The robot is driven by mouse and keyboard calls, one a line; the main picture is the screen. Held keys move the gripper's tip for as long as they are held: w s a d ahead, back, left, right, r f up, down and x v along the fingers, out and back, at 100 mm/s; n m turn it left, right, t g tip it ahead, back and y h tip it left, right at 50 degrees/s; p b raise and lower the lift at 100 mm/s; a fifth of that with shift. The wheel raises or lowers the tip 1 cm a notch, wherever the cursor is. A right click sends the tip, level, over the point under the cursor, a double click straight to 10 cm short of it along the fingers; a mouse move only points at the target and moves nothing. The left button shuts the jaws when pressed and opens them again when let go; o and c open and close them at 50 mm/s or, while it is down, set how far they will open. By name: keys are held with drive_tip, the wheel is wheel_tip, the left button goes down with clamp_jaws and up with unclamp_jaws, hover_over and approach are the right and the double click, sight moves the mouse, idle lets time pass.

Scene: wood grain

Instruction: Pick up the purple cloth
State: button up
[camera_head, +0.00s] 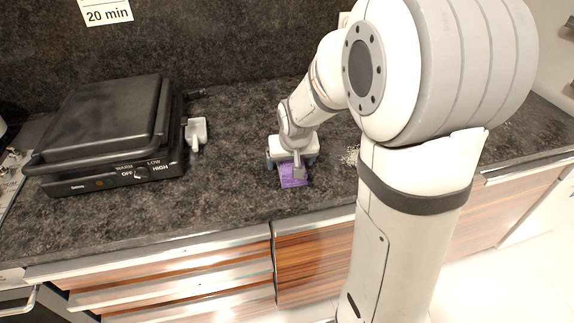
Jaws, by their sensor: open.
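A purple cloth (291,181) lies on the dark speckled countertop near its front edge, in the middle of the head view. My gripper (292,168) is right above the cloth and covers its back part. The gripper points down with its fingers spread to either side, so it is open. I cannot tell whether it touches the cloth.
A black waffle iron or grill (103,130) with a dial stands on the counter at the left. A small white object (196,131) sits beside it. White crumbs or grains (350,156) lie to the right of my gripper. Wooden drawers (170,285) are below the counter edge.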

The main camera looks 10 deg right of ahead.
drive_tip(key=shift+c, duration=0.6)
drive_tip(key=c, duration=0.9)
drive_tip(key=shift+r, duration=0.1)
drive_tip(key=shift+c, duration=0.2)
wheel_tip(320, 180, up, 10)
drive_tip(key=o, duration=0.4)
drive_tip(key=c, duration=0.3)
drive_tip(key=shift+c, duration=0.2)
drive_tip(key=shift+s, duration=0.1)
